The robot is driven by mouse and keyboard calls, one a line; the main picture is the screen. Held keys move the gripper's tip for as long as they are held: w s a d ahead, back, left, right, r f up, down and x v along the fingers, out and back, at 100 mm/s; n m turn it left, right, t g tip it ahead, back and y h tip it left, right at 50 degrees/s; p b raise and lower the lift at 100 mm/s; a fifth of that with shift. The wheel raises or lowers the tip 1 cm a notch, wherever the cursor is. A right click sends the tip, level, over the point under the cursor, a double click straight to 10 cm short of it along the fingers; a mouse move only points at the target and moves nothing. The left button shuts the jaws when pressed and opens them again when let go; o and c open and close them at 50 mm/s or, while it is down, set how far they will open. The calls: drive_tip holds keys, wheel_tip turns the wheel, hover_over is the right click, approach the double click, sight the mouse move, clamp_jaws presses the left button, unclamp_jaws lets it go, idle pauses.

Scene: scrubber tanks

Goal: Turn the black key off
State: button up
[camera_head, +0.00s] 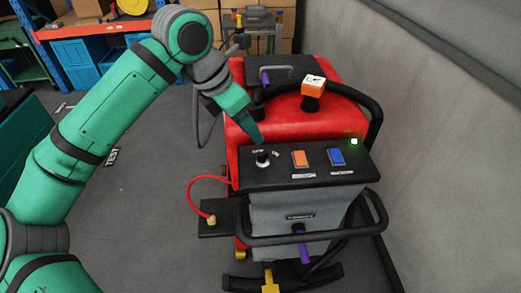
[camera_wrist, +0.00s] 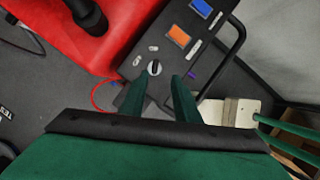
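The key (camera_head: 263,158) is a small dark knob with a white-grey face on the left of the black control panel (camera_head: 225,178). In the wrist view, the key (camera_wrist: 154,67) shows just beyond my fingertips, between the finger lines and closer to the left finger. My gripper (camera_head: 259,143) points down at the panel, close behind the key. In the wrist view, the two green fingers of my gripper (camera_wrist: 160,78) stand apart with nothing between them. I cannot tell whether a finger touches the panel.
Right of the key are an orange switch (camera_head: 299,159), a blue switch (camera_head: 336,157) and a lit green lamp (camera_head: 354,141). The red scrubber body (camera_head: 245,75) carries a black steering bar. A red cable (camera_head: 192,192) loops at the left. A grey wall (camera_head: 440,130) stands right.

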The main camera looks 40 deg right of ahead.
sight(262, 153)
drive_tip(key=shift+t, duration=0.3)
drive_tip(key=x, duration=1)
drive_tip(key=shift+w+a+f, duration=0.25)
drive_tip(key=shift+a+f, duration=0.05)
drive_tip(key=shift+f, duration=0.05)
clamp_jaws()
